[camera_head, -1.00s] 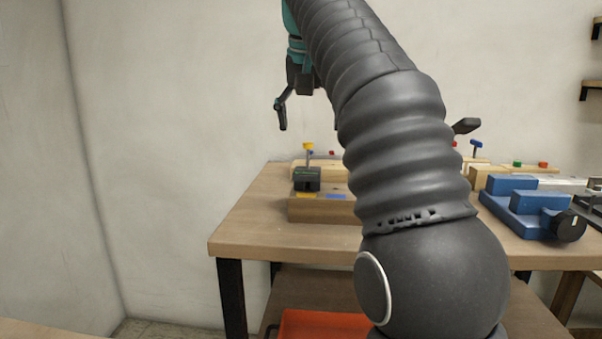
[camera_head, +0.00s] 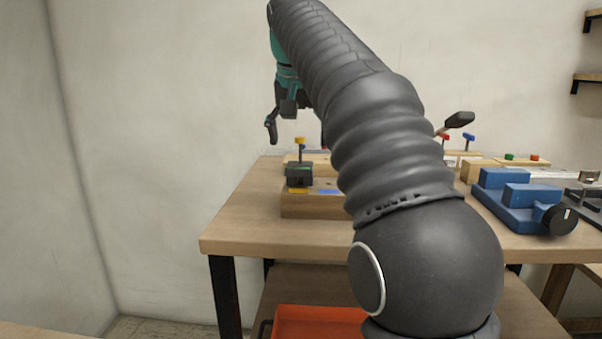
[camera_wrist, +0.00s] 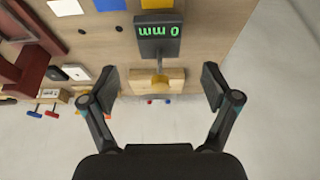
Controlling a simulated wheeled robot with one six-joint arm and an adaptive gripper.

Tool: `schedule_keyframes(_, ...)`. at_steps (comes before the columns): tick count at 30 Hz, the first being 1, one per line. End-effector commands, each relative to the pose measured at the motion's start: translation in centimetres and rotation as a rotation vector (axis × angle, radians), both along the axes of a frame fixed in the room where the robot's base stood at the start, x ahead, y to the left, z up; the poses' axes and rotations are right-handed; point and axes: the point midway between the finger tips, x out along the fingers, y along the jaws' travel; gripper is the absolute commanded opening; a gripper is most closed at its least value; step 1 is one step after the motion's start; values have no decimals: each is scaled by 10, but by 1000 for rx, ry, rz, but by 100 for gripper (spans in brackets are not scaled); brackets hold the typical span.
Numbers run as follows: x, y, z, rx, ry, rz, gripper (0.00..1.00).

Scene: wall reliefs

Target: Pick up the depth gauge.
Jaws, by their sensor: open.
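The depth gauge (camera_head: 300,175) is a dark box with a thin upright rod and a yellow knob on top. It stands on a wooden block (camera_head: 312,207) at the table's left end. My gripper (camera_wrist: 160,86) is open and empty. In the head view it hangs above the gauge, and my arm hides part of it.
A blue vise (camera_head: 522,205) stands at the right on the wooden table (camera_head: 235,222). Pieces with coloured knobs line the back. A dark red object (camera_wrist: 40,50) shows left in the wrist view. An orange bin (camera_head: 318,322) sits below. The table's left corner is clear.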

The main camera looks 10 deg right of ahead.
Motion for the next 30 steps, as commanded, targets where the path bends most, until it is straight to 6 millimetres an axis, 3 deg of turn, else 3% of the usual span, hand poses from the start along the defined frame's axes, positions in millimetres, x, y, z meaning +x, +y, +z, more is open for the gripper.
schedule_keyframes(3, 5, -2, -13, 0, 3, -1, 88)
schedule_keyframes(11, 9, -4, -25, 0, 2, -1, 88)
schedule_keyframes(21, 21, -8, -64, 0, 3, -2, 88)
schedule_keyframes(30, 23, -9, -69, -1, 0, -1, 88)
